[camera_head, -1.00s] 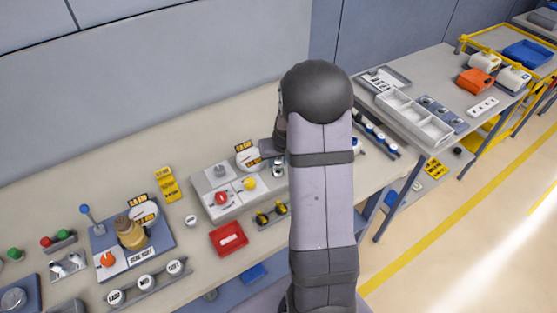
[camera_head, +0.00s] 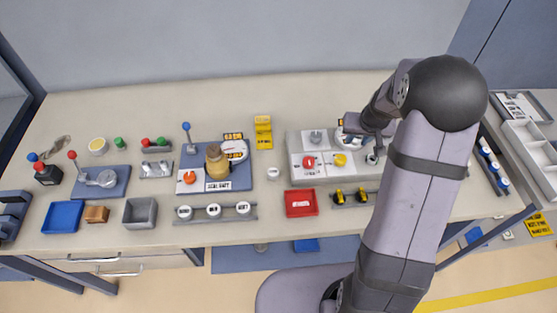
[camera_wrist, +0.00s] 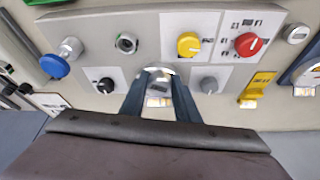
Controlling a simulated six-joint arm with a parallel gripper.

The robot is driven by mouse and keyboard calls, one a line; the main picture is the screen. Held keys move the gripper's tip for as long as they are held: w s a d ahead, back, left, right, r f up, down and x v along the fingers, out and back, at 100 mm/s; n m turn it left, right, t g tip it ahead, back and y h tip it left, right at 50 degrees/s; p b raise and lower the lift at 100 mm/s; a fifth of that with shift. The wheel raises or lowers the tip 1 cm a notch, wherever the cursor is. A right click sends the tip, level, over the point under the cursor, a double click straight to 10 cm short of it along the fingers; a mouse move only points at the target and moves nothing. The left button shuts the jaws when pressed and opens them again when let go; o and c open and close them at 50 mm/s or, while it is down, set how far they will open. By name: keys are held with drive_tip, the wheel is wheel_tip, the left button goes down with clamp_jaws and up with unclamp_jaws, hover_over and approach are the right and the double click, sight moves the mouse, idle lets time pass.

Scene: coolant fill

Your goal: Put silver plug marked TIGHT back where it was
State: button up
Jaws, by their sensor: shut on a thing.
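My gripper (camera_wrist: 160,76) is shut on a small silver thing at its fingertips, in front of the grey panel (camera_wrist: 92,34) in the wrist view. The fingers hide most of it, and no TIGHT mark is readable. A silver-ringed socket (camera_wrist: 127,43) with a dark middle sits on the panel, up and left of the fingertips and apart from them. It also shows in the head view (camera_head: 372,158), just below my wrist.
Around the fingertips on the panel are a yellow knob (camera_wrist: 190,43), red knob (camera_wrist: 247,44), black knob (camera_wrist: 105,85), grey knob (camera_wrist: 209,85) and blue knob (camera_wrist: 55,66). A red tray (camera_head: 300,203) lies in front of the panel. Bare bench shows behind it.

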sight(271, 159)
drive_tip(key=w+a+b, duration=0.1)
drive_tip(key=a, duration=0.3)
drive_tip(key=w+a+n+b, duration=0.1)
drive_tip(key=a+b, duration=0.1)
drive_tip(key=a, duration=0.1)
drive_tip(key=w+a+n+y+b, duration=0.1)
drive_tip(key=a, duration=0.3)
drive_tip(key=shift+w+a+f, duration=0.3)
drive_tip(key=shift+f, duration=0.05)
drive_tip(key=a+r+n+b, duration=0.25)
drive_tip(key=a+b, duration=0.25)
drive_tip(key=a, duration=0.9)
drive_tip(key=shift+y, duration=0.3)
drive_tip(key=shift+s+d+f+p, duration=0.1)
drive_tip(key=shift+f+p, duration=0.55)
drive_tip(key=shift+f, duration=2.1)
drive_tip(key=shift+s+d+f+p, duration=0.1)
drive_tip(key=shift+f+p, duration=0.5)
drive_tip(key=shift+f, duration=2.15)
drive_tip(key=shift+f, duration=0.2)
drive_tip(key=o, duration=0.8)
drive_tip(key=shift+o, duration=0.2)
drive_tip(key=shift+r, duration=0.2)
